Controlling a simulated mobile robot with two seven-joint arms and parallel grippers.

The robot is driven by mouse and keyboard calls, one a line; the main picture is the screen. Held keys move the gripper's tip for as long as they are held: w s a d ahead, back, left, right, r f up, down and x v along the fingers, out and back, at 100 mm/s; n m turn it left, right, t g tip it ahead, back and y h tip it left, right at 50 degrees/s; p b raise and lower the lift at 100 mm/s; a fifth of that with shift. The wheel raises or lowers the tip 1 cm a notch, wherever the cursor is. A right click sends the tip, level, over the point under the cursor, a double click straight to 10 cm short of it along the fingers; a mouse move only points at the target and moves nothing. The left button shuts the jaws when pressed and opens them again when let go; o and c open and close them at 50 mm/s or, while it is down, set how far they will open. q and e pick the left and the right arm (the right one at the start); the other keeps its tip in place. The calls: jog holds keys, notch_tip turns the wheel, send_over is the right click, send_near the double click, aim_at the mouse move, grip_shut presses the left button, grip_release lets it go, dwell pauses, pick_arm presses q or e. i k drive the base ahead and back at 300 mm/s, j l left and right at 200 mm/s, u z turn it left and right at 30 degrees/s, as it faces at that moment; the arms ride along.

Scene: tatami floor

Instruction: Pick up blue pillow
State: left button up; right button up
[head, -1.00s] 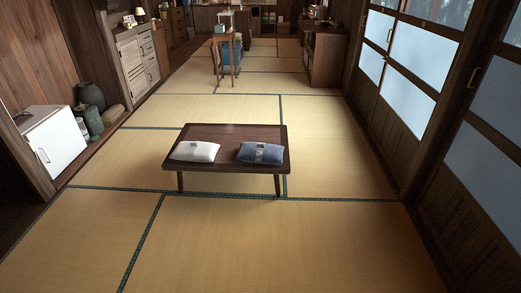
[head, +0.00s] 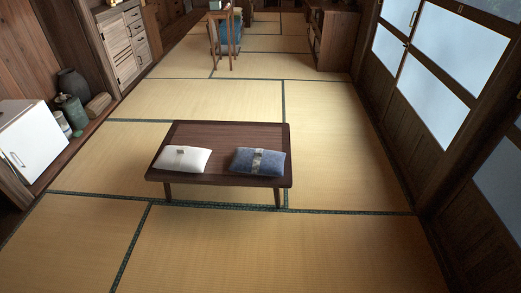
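The blue pillow (head: 258,161) lies flat on the right front part of a low dark wooden table (head: 222,136). It has a pale patterned band across its middle. A white pillow (head: 183,158) with a small light band lies to its left on the same table, with a gap between them. Neither of my grippers shows in the head view.
Open tatami floor (head: 210,245) lies in front of the table and on both sides. A white small fridge (head: 40,145) and dark jars stand at the left wall. Sliding doors (head: 440,90) line the right. A small wooden stand (head: 222,40) is further back.

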aim_at(246, 161)
jog(key=i+l, duration=0.1)
jog(key=i, duration=0.8)
jog(key=i+l, duration=0.15)
jog(key=i, duration=0.75)
jog(key=i+l, duration=0.1)
jog(key=i, duration=0.8)
